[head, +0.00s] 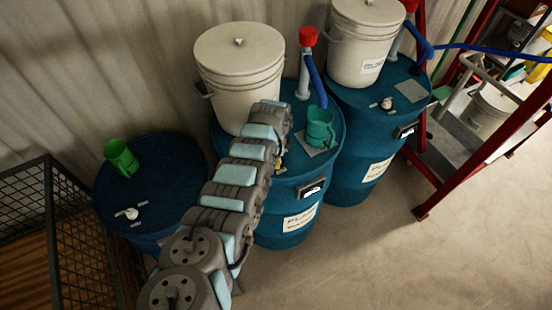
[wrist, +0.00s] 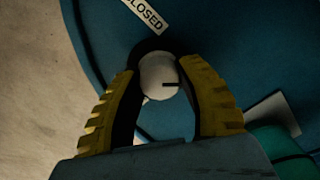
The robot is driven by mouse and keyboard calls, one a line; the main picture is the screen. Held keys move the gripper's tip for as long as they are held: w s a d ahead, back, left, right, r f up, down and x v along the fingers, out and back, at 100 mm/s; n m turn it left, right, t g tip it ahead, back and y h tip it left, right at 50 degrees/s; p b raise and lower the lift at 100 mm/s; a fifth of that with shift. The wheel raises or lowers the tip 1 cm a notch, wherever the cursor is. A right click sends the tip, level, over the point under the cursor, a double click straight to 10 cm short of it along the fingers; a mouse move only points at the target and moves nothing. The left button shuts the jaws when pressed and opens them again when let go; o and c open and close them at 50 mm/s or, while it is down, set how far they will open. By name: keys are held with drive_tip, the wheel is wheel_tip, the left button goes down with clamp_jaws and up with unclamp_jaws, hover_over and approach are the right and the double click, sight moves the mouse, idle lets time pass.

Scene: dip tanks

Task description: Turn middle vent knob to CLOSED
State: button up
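The middle drum (head: 328,158) is blue, and its vent knob is hidden behind my arm in the head view. In the wrist view the white round knob (wrist: 158,77) sits between the yellow-and-black fingers of my gripper (wrist: 158,75). The fingers lean inward and their dark pads appear to meet the knob on both sides. A dark pointer mark on the knob points right. A white label reading CLOSED (wrist: 146,12) lies above and left of the knob, away from the mark.
A cream bucket (head: 240,72) and a teal mug (head: 320,128) stand on the middle drum, with a red-capped pump (head: 307,38). A wire cage (head: 75,215) stands at left.

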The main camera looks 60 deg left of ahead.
drive_tip(key=shift+d+f+n, duration=0.1)
drive_tip(key=shift+n, duration=0.3)
drive_tip(key=n, duration=0.2)
drive_tip(key=shift+w+n, duration=0.1)
drive_tip(key=shift+n, duration=0.2)
clamp_jaws()
drive_tip(key=n+b, duration=0.3)
drive_tip(key=n, duration=0.2)
drive_tip(key=shift+f, duration=0.15)
drive_tip(key=n+b, duration=0.2)
drive_tip(key=n, duration=0.4)
drive_tip(key=shift+n+b, duration=0.3)
drive_tip(key=shift+b, duration=0.1)
drive_tip(key=shift+n+g+b, duration=0.3)
drive_tip(key=shift+n+b, duration=0.2)
drive_tip(key=shift+n, duration=0.9)
